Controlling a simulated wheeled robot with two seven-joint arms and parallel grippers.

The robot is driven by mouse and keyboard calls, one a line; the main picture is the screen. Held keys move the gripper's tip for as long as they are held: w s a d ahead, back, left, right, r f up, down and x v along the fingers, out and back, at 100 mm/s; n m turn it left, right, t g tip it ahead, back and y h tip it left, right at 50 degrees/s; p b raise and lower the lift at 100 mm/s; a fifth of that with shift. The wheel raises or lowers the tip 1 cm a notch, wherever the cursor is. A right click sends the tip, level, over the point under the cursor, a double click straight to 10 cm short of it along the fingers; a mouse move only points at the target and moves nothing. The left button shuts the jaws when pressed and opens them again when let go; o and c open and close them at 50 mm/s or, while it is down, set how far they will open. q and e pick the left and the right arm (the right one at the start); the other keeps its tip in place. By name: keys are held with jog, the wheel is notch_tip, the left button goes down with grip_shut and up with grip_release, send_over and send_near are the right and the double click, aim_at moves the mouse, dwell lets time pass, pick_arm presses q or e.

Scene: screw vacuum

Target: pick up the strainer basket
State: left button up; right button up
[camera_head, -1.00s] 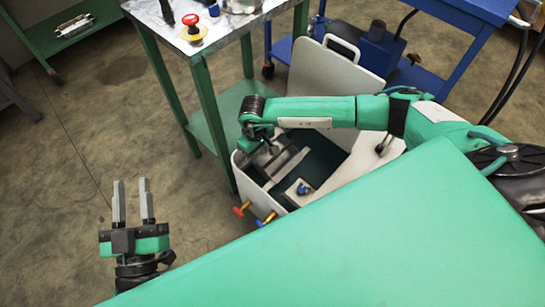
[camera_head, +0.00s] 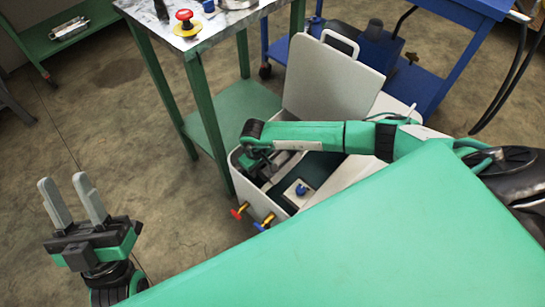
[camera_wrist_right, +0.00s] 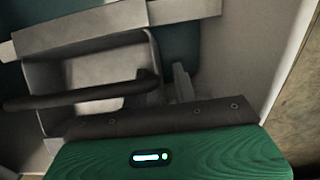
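The strainer basket appears to be the grey metal bin (camera_wrist_right: 95,75) inside the open white housing (camera_head: 336,75); a dark handle-like bar (camera_wrist_right: 75,97) crosses it in the right wrist view. In the head view my right arm mostly covers it. My right gripper (camera_head: 263,170) reaches down into the housing's left end, close over the bin. Its fingers are mostly hidden, so I cannot tell whether they are open or touching the bar. My left gripper (camera_head: 72,200) is open and empty over the floor at the left.
A green table (camera_head: 215,38) with a red emergency button (camera_head: 184,17) stands behind the housing. A blue cart (camera_head: 455,55) stands at the back right.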

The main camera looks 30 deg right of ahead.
grip_shut()
dwell(0.4)
